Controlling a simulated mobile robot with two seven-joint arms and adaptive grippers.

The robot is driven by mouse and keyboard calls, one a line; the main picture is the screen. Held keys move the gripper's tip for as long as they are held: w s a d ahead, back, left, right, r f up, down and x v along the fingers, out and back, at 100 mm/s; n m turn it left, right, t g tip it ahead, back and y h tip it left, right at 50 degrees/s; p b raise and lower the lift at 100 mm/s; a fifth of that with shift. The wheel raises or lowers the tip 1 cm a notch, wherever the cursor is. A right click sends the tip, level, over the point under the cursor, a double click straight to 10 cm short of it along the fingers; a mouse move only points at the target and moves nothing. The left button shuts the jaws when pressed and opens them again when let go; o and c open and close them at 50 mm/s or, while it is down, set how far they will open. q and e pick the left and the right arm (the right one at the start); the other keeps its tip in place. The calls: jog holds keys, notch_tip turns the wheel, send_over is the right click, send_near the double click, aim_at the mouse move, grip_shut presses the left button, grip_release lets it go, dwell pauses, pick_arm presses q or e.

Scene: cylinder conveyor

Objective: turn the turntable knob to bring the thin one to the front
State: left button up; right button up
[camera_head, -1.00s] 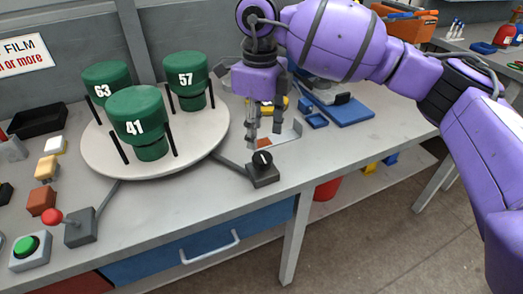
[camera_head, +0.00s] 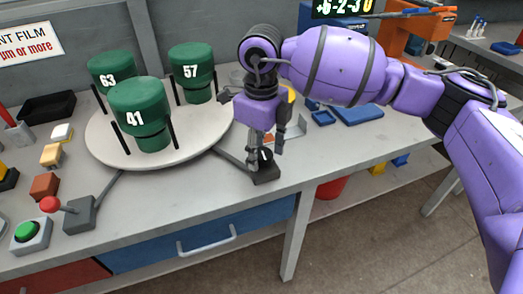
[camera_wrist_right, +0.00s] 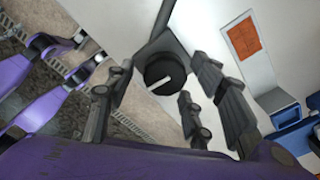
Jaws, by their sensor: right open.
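A round pale turntable (camera_head: 185,153) carries three green cylinders between black posts. Cylinder 41 (camera_head: 140,98) is at the front, cylinder 63 (camera_head: 108,68) at the back left and cylinder 57 (camera_head: 191,68) at the back right. Each has a wide cap; I cannot tell for sure which is the thin one. The black knob (camera_head: 266,156) with a white line sits on a grey base, joined to the turntable by an arm. My right gripper (camera_head: 265,150) points down over the knob, open. In the wrist view the knob (camera_wrist_right: 165,72) lies between its spread fingers. My left gripper is out of view.
At the left are a red-balled lever (camera_head: 50,204), a green button (camera_head: 26,231), several small blocks and a black tray (camera_head: 47,106). Blue trays (camera_head: 357,110) lie behind my right gripper. The table's front edge is just in front of the knob.

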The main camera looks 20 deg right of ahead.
aim_at(261, 155)
jog(key=shift+f, duration=0.2)
jog(key=shift+c, duration=0.4)
jog(key=c, duration=1)
jog(key=shift+f+n, duration=0.1)
jog(key=shift+n, duration=0.5)
jog(key=o, duration=1.1)
jog(key=shift+s, duration=0.1)
jog(key=shift+r, duration=0.45)
notch_tip(261, 155, up, 11)
jog(key=shift+r, duration=0.15)
